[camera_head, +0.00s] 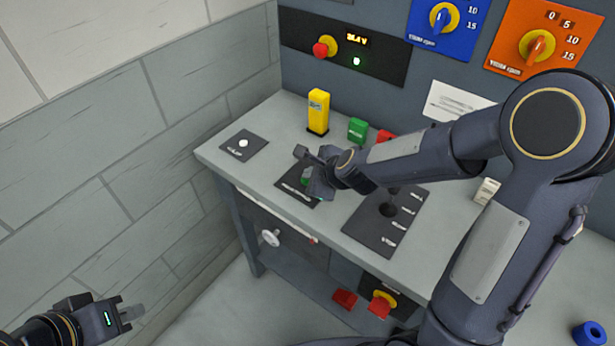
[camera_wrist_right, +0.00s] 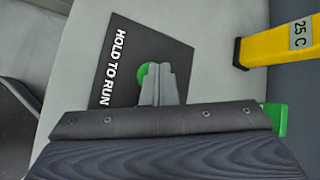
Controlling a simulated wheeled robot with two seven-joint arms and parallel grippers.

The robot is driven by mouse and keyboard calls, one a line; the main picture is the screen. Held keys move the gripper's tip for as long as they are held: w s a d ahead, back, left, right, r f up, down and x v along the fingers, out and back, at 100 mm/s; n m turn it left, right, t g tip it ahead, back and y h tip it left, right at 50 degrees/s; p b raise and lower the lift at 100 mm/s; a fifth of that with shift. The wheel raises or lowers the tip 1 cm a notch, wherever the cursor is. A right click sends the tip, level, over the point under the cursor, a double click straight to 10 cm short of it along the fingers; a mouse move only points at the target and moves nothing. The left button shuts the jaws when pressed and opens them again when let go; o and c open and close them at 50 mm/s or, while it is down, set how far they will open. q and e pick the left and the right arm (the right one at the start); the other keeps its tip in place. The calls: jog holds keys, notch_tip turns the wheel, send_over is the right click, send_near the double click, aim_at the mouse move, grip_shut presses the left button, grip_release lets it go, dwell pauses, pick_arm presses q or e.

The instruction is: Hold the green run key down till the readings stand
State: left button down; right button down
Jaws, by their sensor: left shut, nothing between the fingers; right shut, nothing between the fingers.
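The green run key (camera_wrist_right: 142,74) sits on a dark plate marked HOLD TO RUN (camera_wrist_right: 120,88). In the wrist view my right gripper (camera_wrist_right: 157,72), shut and empty, has its fingertips over the key, hiding its right part. I cannot tell whether they touch it or how far it is pressed. In the head view the plate (camera_head: 286,186) is partly covered by my right gripper (camera_head: 309,178). A yellow lit readout (camera_head: 357,39) shows a voltage, too small to read surely, above a small green light (camera_head: 357,62). My left gripper (camera_head: 133,313) is shut and empty at lower left, away from the bench.
A yellow block (camera_head: 318,110), a green block (camera_head: 357,130) and a red one (camera_head: 385,136) stand behind the plate. A white-buttoned plate (camera_head: 243,146) is left, a lever plate (camera_head: 377,238) right. A red knob (camera_head: 325,47) and blue (camera_head: 445,18) and orange (camera_head: 537,46) dials are on the wall.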

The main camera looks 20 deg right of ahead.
jog(key=shift+r+p, duration=0.45)
jog(key=shift+r, duration=0.25)
jog(key=shift+r, duration=0.1)
notch_tip(320, 180, up, 5)
jog(key=p, duration=0.5)
dwell(1.7)
